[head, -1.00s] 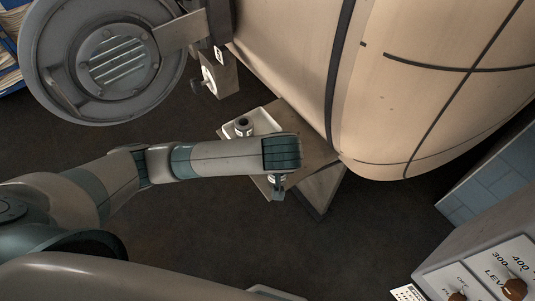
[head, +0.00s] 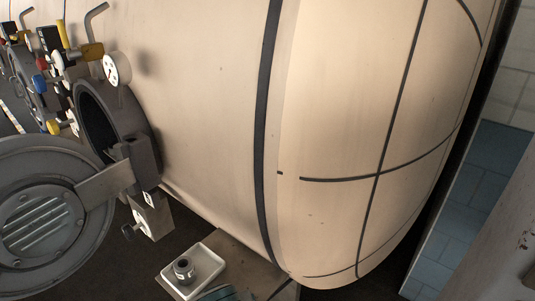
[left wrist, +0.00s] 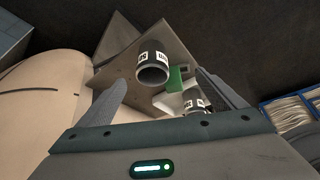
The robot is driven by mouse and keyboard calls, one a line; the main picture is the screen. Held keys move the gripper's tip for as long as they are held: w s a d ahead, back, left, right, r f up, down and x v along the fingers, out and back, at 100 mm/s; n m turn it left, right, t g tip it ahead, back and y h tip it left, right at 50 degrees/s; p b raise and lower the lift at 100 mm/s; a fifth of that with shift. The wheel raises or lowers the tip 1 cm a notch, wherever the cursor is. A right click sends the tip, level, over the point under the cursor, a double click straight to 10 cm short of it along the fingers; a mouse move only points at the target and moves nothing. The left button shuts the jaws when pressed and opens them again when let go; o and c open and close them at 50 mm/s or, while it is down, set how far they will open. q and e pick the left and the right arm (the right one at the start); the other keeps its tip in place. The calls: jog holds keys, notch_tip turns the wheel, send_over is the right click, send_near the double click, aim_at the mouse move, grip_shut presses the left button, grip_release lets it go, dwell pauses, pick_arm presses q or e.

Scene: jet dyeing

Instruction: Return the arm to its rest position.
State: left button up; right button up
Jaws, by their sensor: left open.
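My left gripper (left wrist: 160,80) shows in the left wrist view with its two fingers spread apart. A dark grey cylinder with a white label band (left wrist: 152,68) is seen between the fingers, with gaps on both sides. It appears to stand on the small stand (left wrist: 118,73). A second labelled cylinder (left wrist: 193,103) is beyond, partly hidden by the gripper. My right gripper is in neither view.
The large beige vessel (head: 340,120) fills the head view. Its open round door (head: 40,215) and several valves with a gauge (head: 117,68) are at left. A white tray with a small dark cup (head: 207,262) is on the stand below. A green piece (left wrist: 177,78) lies near the cylinders.

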pick_arm(q)
jog(key=s+d+f+m+g+h, duration=0.1)
jog(key=s+f+m+h, duration=0.25)
jog(key=s, duration=0.55)
jog(key=s+a+f+m+y, duration=0.2)
jog(key=s+a+f+m, duration=0.15)
jog(key=s+a, duration=0.95)
notch_tip(320, 180, down, 32)
jog(key=s+d+g+b, duration=0.1)
jog(key=g+b, duration=0.1)
jog(key=b, duration=0.2)
jog(key=s+a+f+g+b, duration=0.1)
jog(key=s+a+f+b, duration=0.1)
jog(key=s+f, duration=1.6)
notch_tip(320, 180, down, 3)
jog(key=shift+s+a+f+b, duration=0.2)
jog(key=shift+s+a+b, duration=0.15)
jog(key=shift+a, duration=0.25)
